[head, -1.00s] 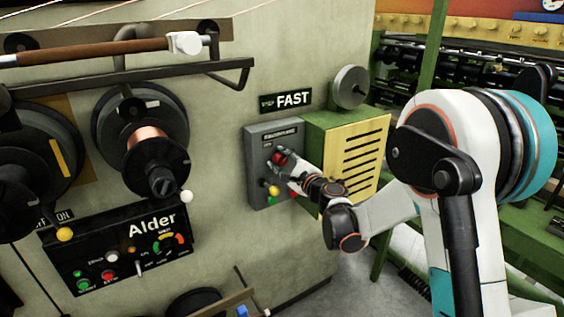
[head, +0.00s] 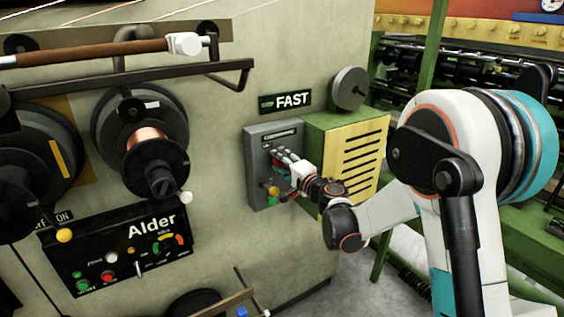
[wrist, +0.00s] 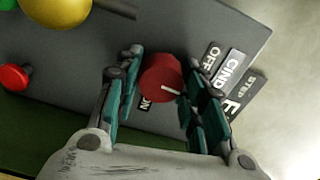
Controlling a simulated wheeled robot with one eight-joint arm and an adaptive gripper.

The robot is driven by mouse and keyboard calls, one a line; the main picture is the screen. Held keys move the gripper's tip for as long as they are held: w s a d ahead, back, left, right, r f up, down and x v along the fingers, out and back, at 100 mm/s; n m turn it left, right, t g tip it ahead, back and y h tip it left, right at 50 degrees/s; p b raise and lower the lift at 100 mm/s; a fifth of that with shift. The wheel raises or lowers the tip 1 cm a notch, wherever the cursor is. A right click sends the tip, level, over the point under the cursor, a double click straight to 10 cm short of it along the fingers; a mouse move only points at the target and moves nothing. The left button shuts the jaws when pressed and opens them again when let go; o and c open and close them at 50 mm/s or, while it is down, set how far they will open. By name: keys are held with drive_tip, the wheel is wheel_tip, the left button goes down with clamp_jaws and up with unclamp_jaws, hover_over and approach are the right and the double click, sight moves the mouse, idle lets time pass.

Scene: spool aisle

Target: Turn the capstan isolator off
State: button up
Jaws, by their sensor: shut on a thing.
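The red round isolator knob (wrist: 160,77) sits on a dark grey control box (head: 259,184). In the wrist view it lies between the two teal-lined fingers of my gripper (wrist: 160,58), which is shut on it. A short white mark shows on the knob, towards its lower right. An OFF label (wrist: 210,56) lies beyond the right finger, and an ON label (wrist: 146,103) is partly hidden below the knob. In the head view my gripper (head: 283,163) reaches the box from the right and mostly covers the knob.
The Alder panel (head: 125,250) and wire spools (head: 150,135) are to the left.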

drive_tip(key=shift+n, duration=0.4)
drive_tip(key=o, duration=1.1)
drive_tip(key=v, duration=1.2)
